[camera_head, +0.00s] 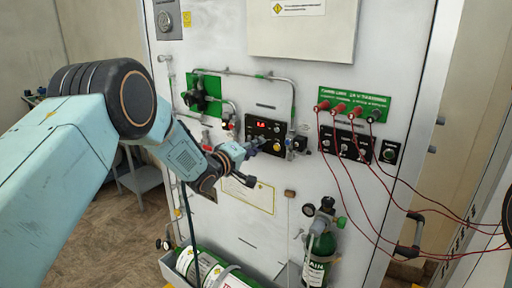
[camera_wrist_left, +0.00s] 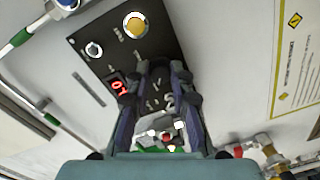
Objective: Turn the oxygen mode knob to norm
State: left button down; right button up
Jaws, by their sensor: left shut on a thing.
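The black control panel (camera_head: 257,122) with a lit red display sits in the middle of the white cabinet. It also shows in the wrist view (camera_wrist_left: 92,75), with a yellow button and a silver switch at its upper part. My left gripper (camera_head: 255,146) reaches in from the left and its fingertips are at the panel. In the wrist view the two fingers (camera_wrist_left: 160,72) close together against the panel, shut on what appears to be the oxygen mode knob. The knob is mostly hidden by the fingers, so its pointer setting cannot be read.
A green plate (camera_head: 204,86) with a valve and hoses is left of the panel. A green plate (camera_head: 350,98) with red plugs and hanging red wires is at right. A small green oxygen bottle (camera_head: 319,246) stands below; larger cylinders (camera_head: 205,268) lie at bottom left.

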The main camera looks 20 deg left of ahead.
pick_arm(q)
jog(key=shift+a+r, duration=0.15)
jog(key=shift+r, duration=0.05)
jog(key=c, duration=1.6)
grip_release()
jog(key=o, duration=0.4)
jog(key=shift+a, duration=0.1)
jog(key=shift+f, duration=0.1)
jog(key=shift+s, duration=0.1)
jog(key=v, duration=1.2)
jog(key=shift+f, duration=0.1)
